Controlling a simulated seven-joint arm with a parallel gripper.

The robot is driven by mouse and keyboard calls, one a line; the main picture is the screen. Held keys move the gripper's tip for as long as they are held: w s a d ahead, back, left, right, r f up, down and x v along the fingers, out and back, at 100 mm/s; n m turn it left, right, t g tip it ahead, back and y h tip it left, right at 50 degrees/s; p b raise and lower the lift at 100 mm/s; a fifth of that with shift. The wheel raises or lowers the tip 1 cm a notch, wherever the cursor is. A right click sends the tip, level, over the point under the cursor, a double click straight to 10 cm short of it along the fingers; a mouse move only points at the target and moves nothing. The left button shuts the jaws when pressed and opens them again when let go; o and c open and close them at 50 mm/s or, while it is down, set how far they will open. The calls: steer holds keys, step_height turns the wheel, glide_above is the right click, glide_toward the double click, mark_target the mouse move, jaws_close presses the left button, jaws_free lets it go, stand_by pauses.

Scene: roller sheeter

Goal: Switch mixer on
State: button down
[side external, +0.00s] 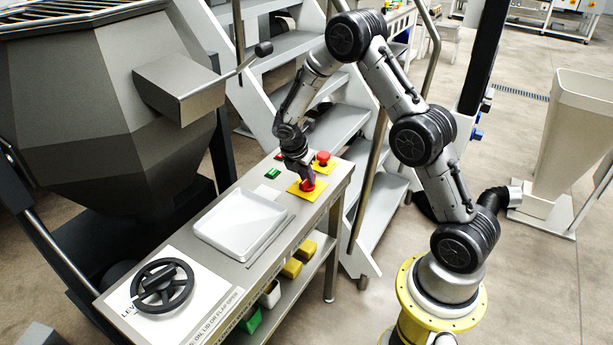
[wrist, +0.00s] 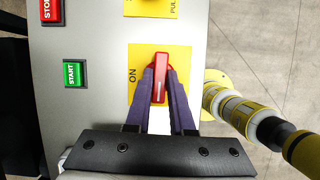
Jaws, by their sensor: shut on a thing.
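My gripper (wrist: 161,92) points down at the bench top, its two dark fingers shut on a red switch handle (wrist: 161,66). The handle stands on a yellow plate (wrist: 137,62) marked "ON", and its tip points toward the top of the wrist view. In the side view my gripper (side external: 307,180) is over the same yellow plate (side external: 297,190), near the far end of the bench; it partly hides the handle. A green START button (wrist: 74,73) lies left of the plate in the wrist view. A red STOP button (wrist: 51,10) is above it, cut by the frame edge.
A red mushroom button (side external: 322,158) on a second yellow plate stands close beyond my gripper. A white tray (side external: 240,222) and a black handwheel (side external: 162,285) lie along the bench. Grey steps (side external: 375,230) rise behind it. A large grey hopper (side external: 90,90) stands at left.

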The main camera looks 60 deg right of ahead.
steer(key=m+g, duration=0.1)
steer(key=m, duration=0.3)
steer(key=shift+w+m+g+y, duration=0.2)
steer(key=shift+m+g+y, duration=0.1)
steer(key=shift+g, duration=0.1)
steer(key=m+g+y, duration=0.1)
steer(key=m, duration=0.3)
steer(key=shift+d, duration=0.1)
steer(key=m, duration=0.2)
steer(key=m+g+y, duration=0.1)
steer(key=m, duration=0.2)
steer(key=shift+w+d+y, duration=0.1)
steer(key=shift+y, duration=0.2)
steer(key=shift+d+m+y, duration=0.1)
steer(key=shift+m+y, duration=0.6)
steer(key=shift+m, duration=1.1)
steer(key=c, duration=0.8)
jaws_free()
steer(key=shift+r, duration=0.15)
steer(key=shift+g, duration=0.3)
steer(key=v, duration=1.3)
steer(key=shift+w+r, duration=0.1)
steer(key=shift+r, duration=0.2)
